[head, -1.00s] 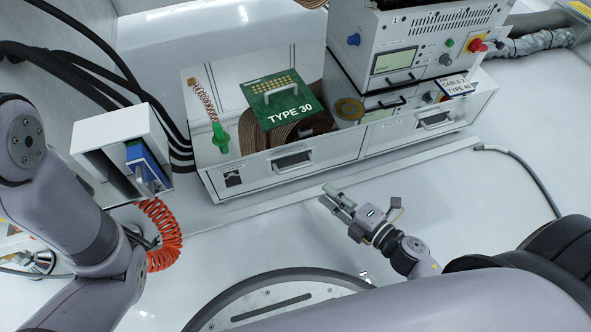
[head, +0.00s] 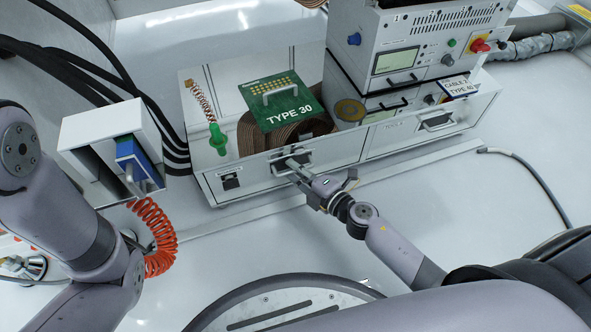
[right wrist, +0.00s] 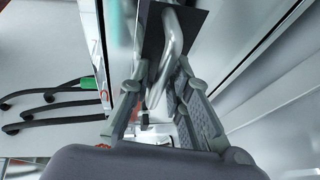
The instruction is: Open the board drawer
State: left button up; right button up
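The drawer with the left handle has a white front (head: 343,152) and sits flush in the long white cabinet under the green TYPE 30 board (head: 283,104). My right gripper (head: 293,165) is at this drawer's handle, and its fingers partly cover the handle and the dark recess. In the right wrist view the metal handle bar (right wrist: 170,55) runs between the two fingers, before a dark plate. The fingers are apart, with a gap visible around the bar; contact is unclear. My left arm is at the left, and its gripper does not show.
A second drawer (head: 400,135) with its own handle is to the right. Test instruments (head: 420,50) are stacked above it. A white holder (head: 100,140) with a blue unit and an orange coiled hose (head: 160,240) are at left. The surface before the cabinet is mostly clear.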

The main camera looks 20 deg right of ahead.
jog(key=shift+c, duration=0.4)
grip_shut()
